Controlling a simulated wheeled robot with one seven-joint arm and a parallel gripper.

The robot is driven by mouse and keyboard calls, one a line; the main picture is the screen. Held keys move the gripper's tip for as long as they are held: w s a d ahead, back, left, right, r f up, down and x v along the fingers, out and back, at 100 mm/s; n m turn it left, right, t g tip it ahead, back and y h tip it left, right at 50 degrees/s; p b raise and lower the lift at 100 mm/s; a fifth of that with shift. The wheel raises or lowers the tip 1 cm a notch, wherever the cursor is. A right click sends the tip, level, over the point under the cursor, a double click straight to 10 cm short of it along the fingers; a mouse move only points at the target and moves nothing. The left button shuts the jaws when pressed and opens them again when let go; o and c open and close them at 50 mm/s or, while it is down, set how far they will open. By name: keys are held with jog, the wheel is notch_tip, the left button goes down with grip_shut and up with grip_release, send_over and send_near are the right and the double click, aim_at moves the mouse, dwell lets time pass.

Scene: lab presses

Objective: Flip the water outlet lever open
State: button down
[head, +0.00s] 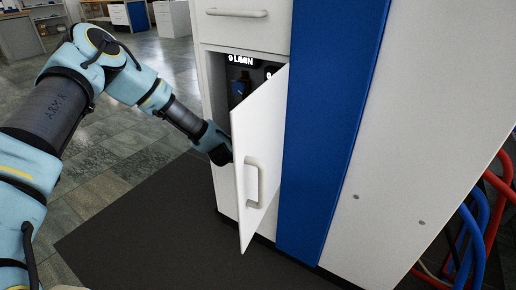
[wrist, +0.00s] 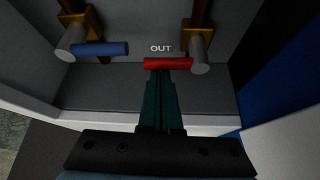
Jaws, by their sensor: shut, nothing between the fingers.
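The water outlet lever is a red handle (wrist: 168,64) below the white "OUT" label (wrist: 161,48) in the wrist view. It lies crosswise, reaching left from a grey round hub (wrist: 200,56) on a brass-coloured pipe. My gripper (wrist: 167,76) is inside the cabinet with its dark green fingers shut and empty. The fingertips are at the lower edge of the red handle, around its middle; I cannot tell whether they touch it. In the head view the fingers are hidden by the cabinet and its door.
A blue lever (wrist: 101,49) lies crosswise on the left pipe. The white cabinet door (head: 262,150) stands open, right of my wrist. A drawer (head: 240,14) is above the opening. Cabinet walls bound both sides. Red and blue hoses (head: 480,225) hang at the far right.

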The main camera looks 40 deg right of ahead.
jog(key=shift+r+m, duration=0.25)
jog(key=shift+m, duration=0.05)
jog(key=shift+s+r+m+t, duration=0.1)
jog(key=shift+r+m+t, duration=0.2)
jog(key=shift+t, duration=0.25)
jog(key=shift+s+r+m+t, duration=0.1)
jog(key=shift+r+m+t, duration=0.05)
jog(key=shift+m+t, duration=0.35)
jog(key=shift+s+d+r+m+t, duration=0.15)
jog(key=shift+r+m+t, duration=0.3)
jog(key=shift+m+t, duration=0.25)
jog(key=shift+r+b, duration=0.1)
jog(key=shift+b, duration=0.25)
jog(key=shift+s+r, duration=0.3)
jog(key=shift+r, duration=0.15)
jog(key=shift+s+d+r, duration=0.1)
jog(key=shift+s+r, duration=0.1)
notch_tip(320, 180, up, 10)
